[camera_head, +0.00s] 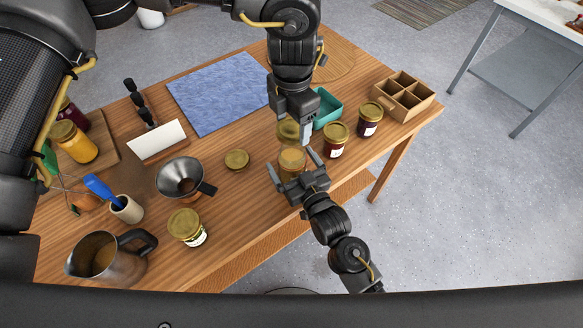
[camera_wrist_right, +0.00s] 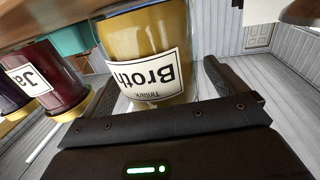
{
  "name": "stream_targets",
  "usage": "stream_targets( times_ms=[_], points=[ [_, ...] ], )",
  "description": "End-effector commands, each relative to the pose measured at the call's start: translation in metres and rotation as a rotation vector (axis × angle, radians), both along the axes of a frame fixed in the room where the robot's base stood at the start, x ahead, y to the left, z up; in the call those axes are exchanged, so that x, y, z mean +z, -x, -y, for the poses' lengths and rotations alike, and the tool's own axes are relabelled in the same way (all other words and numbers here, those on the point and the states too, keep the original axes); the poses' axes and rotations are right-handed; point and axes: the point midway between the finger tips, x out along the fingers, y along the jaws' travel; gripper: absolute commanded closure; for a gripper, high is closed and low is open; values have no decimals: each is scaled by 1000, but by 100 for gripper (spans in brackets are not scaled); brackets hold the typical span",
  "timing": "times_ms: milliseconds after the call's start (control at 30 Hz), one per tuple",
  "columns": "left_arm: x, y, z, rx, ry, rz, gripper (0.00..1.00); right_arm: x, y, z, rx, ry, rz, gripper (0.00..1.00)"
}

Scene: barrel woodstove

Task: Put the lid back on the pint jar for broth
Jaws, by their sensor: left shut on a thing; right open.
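The broth jar (camera_head: 291,164) is clear glass with yellow-brown contents and stands near the table's front edge. Its "Broth" label shows upside down in the right wrist view (camera_wrist_right: 147,60). My left gripper (camera_head: 293,124) comes down from the top and is shut on a gold lid (camera_head: 287,132), which appears just beyond the jar's mouth in the head view. Whether lid and jar touch I cannot tell. My right gripper (camera_head: 294,172) is open, its fingers on either side of the jar; it also shows in the right wrist view (camera_wrist_right: 160,100).
Two dark jam jars (camera_head: 335,140) (camera_head: 370,119), a teal box (camera_head: 326,107) and a divided wooden crate (camera_head: 402,96) stand to the right. Another gold lid (camera_head: 237,159), a funnel (camera_head: 181,178), a lidded jar (camera_head: 187,226) and a metal pitcher (camera_head: 104,256) are left. A blue cloth (camera_head: 218,92) lies behind.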

Motion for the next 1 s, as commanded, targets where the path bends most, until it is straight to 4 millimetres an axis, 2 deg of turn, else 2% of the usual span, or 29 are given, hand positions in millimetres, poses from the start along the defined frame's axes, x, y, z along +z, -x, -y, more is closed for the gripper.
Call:
stream_targets(
  times_ms=[133,633,767,1000],
  points=[
    [0,0,0,0,0,0,54,0,0,0,0,0,0,5],
    [0,0,0,0,0,0,54,0,0,0,0,0,0,69],
    [-8,0,0,0,0,-3,54,0,0,0,0,0,-1,69],
    [-42,0,0,1,-2,-3,54,0,0,0,0,0,0,69]
  ],
)
